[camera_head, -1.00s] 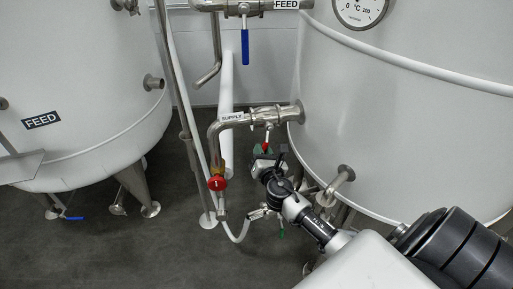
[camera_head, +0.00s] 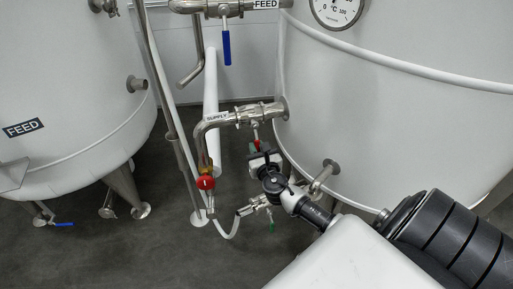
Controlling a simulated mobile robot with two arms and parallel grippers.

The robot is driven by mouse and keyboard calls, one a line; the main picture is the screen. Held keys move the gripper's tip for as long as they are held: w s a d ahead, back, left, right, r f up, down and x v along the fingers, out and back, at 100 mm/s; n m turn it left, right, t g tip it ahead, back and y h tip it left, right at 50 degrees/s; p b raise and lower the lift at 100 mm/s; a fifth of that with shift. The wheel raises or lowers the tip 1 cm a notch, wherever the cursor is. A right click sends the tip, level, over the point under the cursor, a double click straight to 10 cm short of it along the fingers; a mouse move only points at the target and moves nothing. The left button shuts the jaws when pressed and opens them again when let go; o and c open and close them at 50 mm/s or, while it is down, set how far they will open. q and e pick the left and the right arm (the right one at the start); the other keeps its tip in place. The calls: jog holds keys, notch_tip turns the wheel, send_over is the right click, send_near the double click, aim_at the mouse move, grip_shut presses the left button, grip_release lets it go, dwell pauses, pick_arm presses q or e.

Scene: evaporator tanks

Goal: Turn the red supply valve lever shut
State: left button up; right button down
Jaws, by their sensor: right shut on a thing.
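The red supply valve lever (camera_head: 257,145) hangs down below the steel pipe with the SUPPLY label (camera_head: 217,118), at the middle of the head view. My right gripper (camera_head: 259,156) reaches in from the lower right and is shut on the lever's lower part. The fingers and the gripper body hide the lever's end. The valve body (camera_head: 252,114) sits in the pipe just left of the flange on the right tank. My left gripper is not in view.
The right tank (camera_head: 400,110) stands close beside my right arm. A round red knob (camera_head: 206,182) is left of the gripper. A blue lever (camera_head: 227,48) hangs from the FEED pipe above. A small green-handled valve (camera_head: 270,226) is below.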

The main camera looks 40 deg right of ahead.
jog(key=c, duration=1.1)
grip_release()
jog(key=v, duration=1.1)
jog(key=shift+d, duration=0.1)
